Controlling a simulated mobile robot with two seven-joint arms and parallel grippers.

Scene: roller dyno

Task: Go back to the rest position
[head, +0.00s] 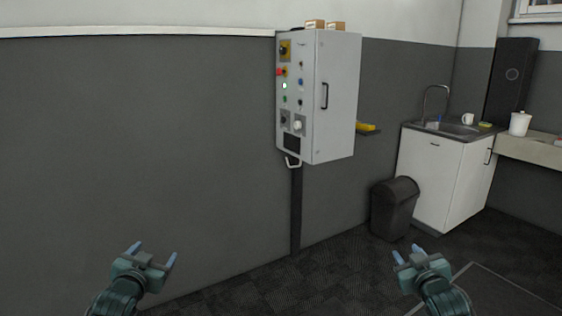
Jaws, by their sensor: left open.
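My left gripper (152,256) is at the lower left of the head view, with its two fingers spread and nothing between them. My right gripper (408,254) is at the lower right. Its two fingers look apart, with nothing between them. Both grippers are held up in free space, apart from any object.
A grey control cabinet (336,100) with buttons and knobs hangs on the grey wall (140,140). A dark bin (393,209) stands beside a white sink cabinet (435,180) at the right. A counter (540,150) holds a white lidded container (520,124). The dark floor between is clear.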

